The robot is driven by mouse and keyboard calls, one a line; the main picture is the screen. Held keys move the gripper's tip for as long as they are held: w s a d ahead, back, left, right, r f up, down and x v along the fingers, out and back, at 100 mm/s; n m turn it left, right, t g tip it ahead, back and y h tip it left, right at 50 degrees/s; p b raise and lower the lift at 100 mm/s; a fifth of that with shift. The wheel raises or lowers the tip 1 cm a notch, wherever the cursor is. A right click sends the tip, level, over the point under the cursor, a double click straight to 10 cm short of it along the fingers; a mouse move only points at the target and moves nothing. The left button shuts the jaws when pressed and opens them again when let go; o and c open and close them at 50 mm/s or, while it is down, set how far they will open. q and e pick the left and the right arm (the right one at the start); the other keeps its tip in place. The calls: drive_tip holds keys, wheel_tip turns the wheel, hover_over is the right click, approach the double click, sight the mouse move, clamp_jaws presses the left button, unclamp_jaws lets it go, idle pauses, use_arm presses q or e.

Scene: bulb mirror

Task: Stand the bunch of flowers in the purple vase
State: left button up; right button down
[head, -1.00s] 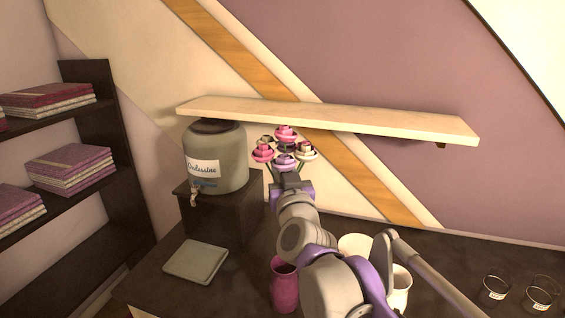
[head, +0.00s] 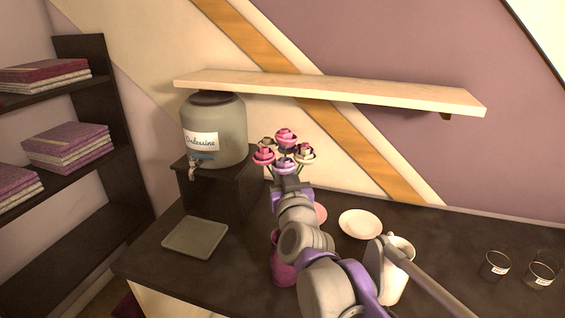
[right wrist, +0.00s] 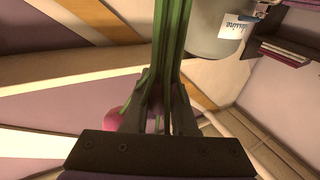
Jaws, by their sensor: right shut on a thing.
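The bunch of flowers (head: 285,150) has pink, lilac and white heads on green stems. My right gripper (head: 289,182) is shut on the stems and holds the bunch upright above the counter, in front of the wall. In the right wrist view the green stems (right wrist: 172,45) pass between the fingers (right wrist: 165,105). The purple vase (head: 281,270), magenta in colour, stands on the counter below and nearer than the flowers. My right arm hides part of it, including its mouth. My left gripper is not in view.
A glass jar dispenser (head: 214,130) stands on a dark box left of the flowers, under a wooden shelf (head: 330,92). A grey square plate (head: 196,238) lies at left. A white plate (head: 360,224), a white mug (head: 396,280) and two glasses (head: 495,265) are at right.

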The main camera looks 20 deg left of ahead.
wheel_tip(320, 180, down, 6)
drive_tip(key=b, duration=0.3)
idle(0.3)
drive_tip(key=shift+f, duration=0.15)
drive_tip(key=c, duration=0.6)
unclamp_jaws()
drive_tip(key=shift+c, duration=0.2)
drive_tip(key=r+v, duration=0.1)
drive_tip(key=v, duration=0.9)
drive_tip(key=shift+s+d+f, duration=0.2)
drive_tip(key=shift+s+f, duration=0.2)
drive_tip(key=shift+f, duration=0.15)
